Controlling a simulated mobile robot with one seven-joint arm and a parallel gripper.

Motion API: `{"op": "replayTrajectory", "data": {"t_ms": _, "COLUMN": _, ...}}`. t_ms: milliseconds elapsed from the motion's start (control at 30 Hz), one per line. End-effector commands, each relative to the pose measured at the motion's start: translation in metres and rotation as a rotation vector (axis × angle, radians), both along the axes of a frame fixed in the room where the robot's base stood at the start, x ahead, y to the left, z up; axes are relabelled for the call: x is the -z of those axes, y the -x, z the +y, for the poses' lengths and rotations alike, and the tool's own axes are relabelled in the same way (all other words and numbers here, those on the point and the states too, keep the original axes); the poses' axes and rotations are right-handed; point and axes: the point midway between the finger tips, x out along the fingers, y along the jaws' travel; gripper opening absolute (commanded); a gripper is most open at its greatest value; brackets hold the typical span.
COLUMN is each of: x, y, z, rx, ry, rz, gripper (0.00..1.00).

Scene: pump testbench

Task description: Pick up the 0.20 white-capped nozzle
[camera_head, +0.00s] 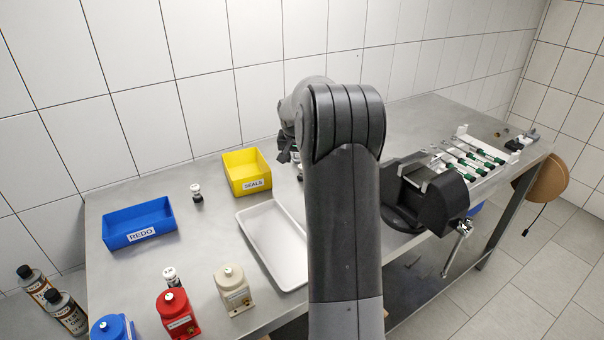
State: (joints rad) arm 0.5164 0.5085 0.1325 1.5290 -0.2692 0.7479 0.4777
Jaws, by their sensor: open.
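A small black nozzle with a white cap (197,193) stands upright on the metal bench between the blue and yellow bins. A similar white-capped nozzle (171,276) stands near the front, behind the red pump. A third small dark item (300,173) shows beside my arm, mostly hidden. No size marking can be read, so I cannot tell which nozzle is the 0.20 one. My gripper (285,152) is open, beyond my arm and to the right of the yellow bin. My arm hides much of it, and I see nothing held in it.
A blue REDO bin (140,240), yellow SEALS bin (263,162) and white tray (248,226) stand on the bench (210,252). Red (177,315), beige (233,290) and blue (113,328) pumps line the front. A black vise (436,200) and green-tipped tool rack (472,158) are right.

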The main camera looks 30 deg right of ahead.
Motion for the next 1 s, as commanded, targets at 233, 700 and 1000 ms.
{"op": "replayTrajectory", "data": {"t_ms": 233, "x": 0.034, "y": -0.011, "z": -0.009, "rx": -0.001, "ry": -0.001, "rz": 0.002, "gripper": 0.53}}
{"op": "replayTrajectory", "data": {"t_ms": 700, "x": 0.078, "y": -0.029, "z": -0.029, "rx": -0.002, "ry": 0.0, "rz": 0.001, "gripper": 0.53}}
{"op": "replayTrajectory", "data": {"t_ms": 1000, "x": 0.08, "y": -0.03, "z": -0.029, "rx": -0.002, "ry": 0.001, "rz": 0.001, "gripper": 0.5}}
